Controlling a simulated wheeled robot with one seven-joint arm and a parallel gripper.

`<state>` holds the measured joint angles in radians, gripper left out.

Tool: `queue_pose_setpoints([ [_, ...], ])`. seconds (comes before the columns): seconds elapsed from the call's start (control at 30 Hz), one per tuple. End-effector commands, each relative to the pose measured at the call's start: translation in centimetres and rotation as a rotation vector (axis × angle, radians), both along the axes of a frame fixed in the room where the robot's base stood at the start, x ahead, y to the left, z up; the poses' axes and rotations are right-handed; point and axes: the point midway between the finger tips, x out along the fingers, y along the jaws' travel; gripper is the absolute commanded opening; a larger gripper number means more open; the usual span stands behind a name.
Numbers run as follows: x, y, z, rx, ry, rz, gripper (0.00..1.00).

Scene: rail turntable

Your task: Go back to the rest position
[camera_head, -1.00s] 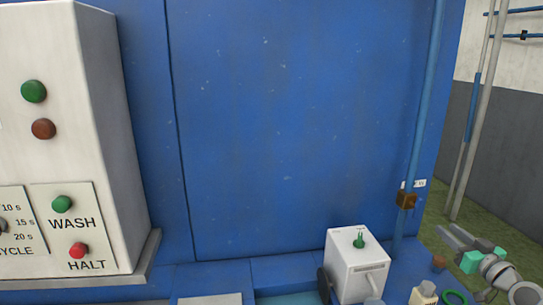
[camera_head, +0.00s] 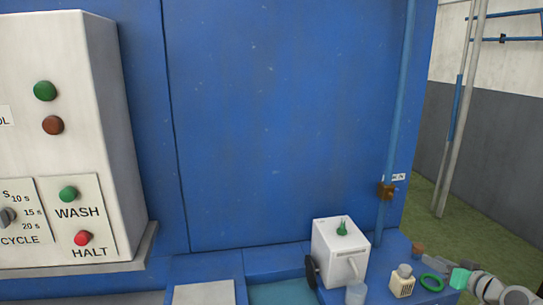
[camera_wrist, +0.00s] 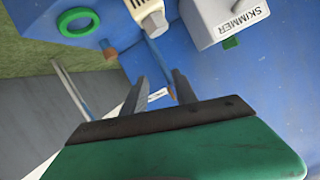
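My gripper (camera_head: 462,263) is at the lower right of the head view, above the right end of the blue ledge. In the wrist view its two dark fingers (camera_wrist: 161,92) stand apart with nothing between them. The green edge of its body fills the bottom of that view. In the head view a green ring (camera_head: 432,282) and a small cream slotted box (camera_head: 402,284) lie to its left. The white skimmer box (camera_head: 334,250), with a green knob on top, stands further left. No object is held.
A grey control box (camera_head: 75,130) with WASH and HALT buttons is at the left. A blue pipe with a brown valve (camera_head: 386,190) runs down the machine's right edge. A clear cup (camera_head: 355,294) and a small brown piece (camera_head: 418,248) sit on the ledge. Green floor lies open behind.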

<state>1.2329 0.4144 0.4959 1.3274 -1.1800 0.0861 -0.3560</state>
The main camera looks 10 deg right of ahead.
Motion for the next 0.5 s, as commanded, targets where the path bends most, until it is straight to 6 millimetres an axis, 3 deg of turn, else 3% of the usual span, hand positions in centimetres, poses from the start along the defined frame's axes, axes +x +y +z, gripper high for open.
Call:
queue_pose_setpoints([
  [0.17,-2.6,0.5,-6.7,0.131,0.207,-0.053,0.34],
  [0.27,-5.1,1.3,-11.3,0.228,0.358,-0.097,0.34],
  [0.37,-9.3,3.2,-16.1,0.352,0.556,-0.164,0.34],
  [0.4,-11.5,4.2,-17.6,0.402,0.649,-0.2,0.34],
  [0.5,-17.4,7.8,-19.7,0.511,0.893,-0.298,0.34],
])
